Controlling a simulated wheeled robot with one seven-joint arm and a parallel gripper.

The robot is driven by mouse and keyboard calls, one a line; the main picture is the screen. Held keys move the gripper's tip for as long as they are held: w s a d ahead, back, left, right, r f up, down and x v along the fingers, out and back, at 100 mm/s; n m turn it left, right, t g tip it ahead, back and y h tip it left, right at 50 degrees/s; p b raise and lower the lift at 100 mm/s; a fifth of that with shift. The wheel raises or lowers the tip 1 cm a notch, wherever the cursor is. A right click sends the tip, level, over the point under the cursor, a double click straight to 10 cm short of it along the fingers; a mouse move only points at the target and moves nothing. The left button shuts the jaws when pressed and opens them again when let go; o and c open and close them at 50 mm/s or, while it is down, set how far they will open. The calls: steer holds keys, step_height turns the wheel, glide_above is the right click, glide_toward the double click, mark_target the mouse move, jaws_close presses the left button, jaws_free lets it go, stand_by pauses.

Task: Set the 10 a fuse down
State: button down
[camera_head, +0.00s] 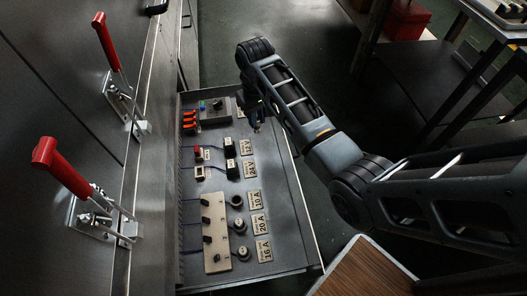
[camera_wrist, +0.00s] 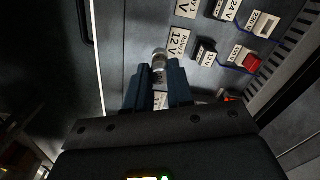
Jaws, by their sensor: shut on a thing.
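My gripper (camera_head: 254,118) is shut above the upper right part of the open drawer panel, near the 12 V label (camera_head: 246,146). In the wrist view its blue fingertips (camera_wrist: 159,88) close on a small pale, shiny cylinder, the 10 a fuse (camera_wrist: 159,61). The fuse stands out past the fingertips; its lower end is hidden between them, and no rating can be read on it. It appears apart from the panel, though the gap is hard to judge. A 10 A label (camera_head: 256,200) lies beside a dark round socket (camera_head: 237,201).
Red-handled clamps (camera_head: 60,170) stand at left. A wooden top (camera_head: 365,270) is at lower right.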

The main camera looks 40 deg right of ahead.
steer(key=shift+w+d+f, duration=0.1)
steer(key=shift+d, duration=0.4)
steer(key=shift+d+f+b, duration=0.15)
steer(key=shift+f+b, duration=1.4)
steer(key=shift+f, duration=3.2)
steer(key=shift+f, duration=0.2)
steer(key=c, duration=1)
jaws_free()
step_height(320, 180, up, 12)
steer(key=p, duration=0.3)
steer(key=shift+r, duration=0.2)
